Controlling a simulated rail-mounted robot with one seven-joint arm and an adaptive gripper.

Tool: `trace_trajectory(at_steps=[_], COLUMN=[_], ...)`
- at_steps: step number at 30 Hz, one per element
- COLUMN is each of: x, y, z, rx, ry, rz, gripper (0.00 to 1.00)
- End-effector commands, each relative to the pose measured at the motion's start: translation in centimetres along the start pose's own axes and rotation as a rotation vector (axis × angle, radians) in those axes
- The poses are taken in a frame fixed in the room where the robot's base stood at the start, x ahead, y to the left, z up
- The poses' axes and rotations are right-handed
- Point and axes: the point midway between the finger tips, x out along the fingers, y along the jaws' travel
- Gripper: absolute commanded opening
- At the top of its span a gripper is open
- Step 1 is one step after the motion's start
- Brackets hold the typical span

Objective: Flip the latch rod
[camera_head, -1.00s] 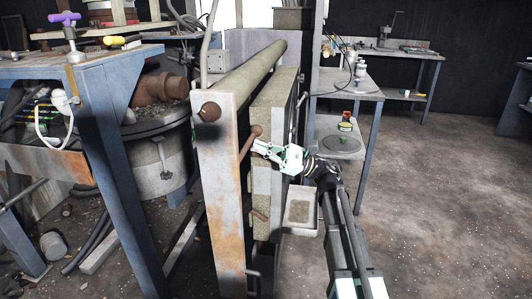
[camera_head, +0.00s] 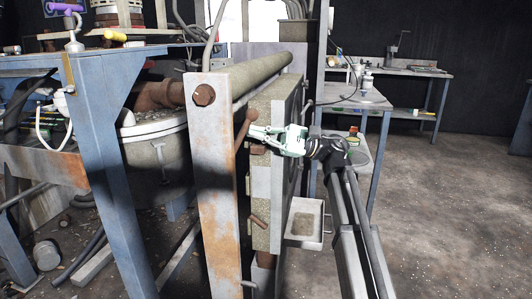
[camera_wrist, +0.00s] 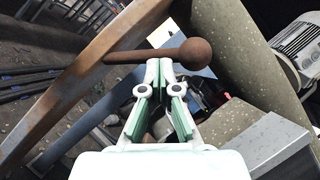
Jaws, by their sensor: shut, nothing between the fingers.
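The latch rod (camera_head: 244,128) is a rusty brown rod with a ball end, on the post side of the upright screen frame. In the head view it leans, with its ball end up and to the right. In the wrist view the rod (camera_wrist: 150,57) lies across the picture, its ball end at the right. My gripper (camera_head: 252,131) comes from the right, with its tips beside the rod just below the ball. In the wrist view my gripper (camera_wrist: 160,66) has its fingertips together, at the rod's shaft left of the ball. I cannot tell whether they touch it.
A rusty upright post (camera_head: 216,200) stands left of the rod, and a thick speckled panel (camera_head: 262,185) stands right of it. A grey tray (camera_head: 304,222) is below my arm. Open floor (camera_head: 440,220) lies to the right.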

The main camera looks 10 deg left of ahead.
Motion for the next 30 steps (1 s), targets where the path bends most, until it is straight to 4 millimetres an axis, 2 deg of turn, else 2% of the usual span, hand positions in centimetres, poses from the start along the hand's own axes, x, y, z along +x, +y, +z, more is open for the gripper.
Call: trace_trajectory(at_steps=[13, 30], x=[0.8, 1.0], y=[-0.4, -0.6], z=[1.4, 1.7], rx=[-0.018, -0.017], ry=[0.0, 0.001], rz=[0.008, 0.007], gripper=[0.0, 0.0])
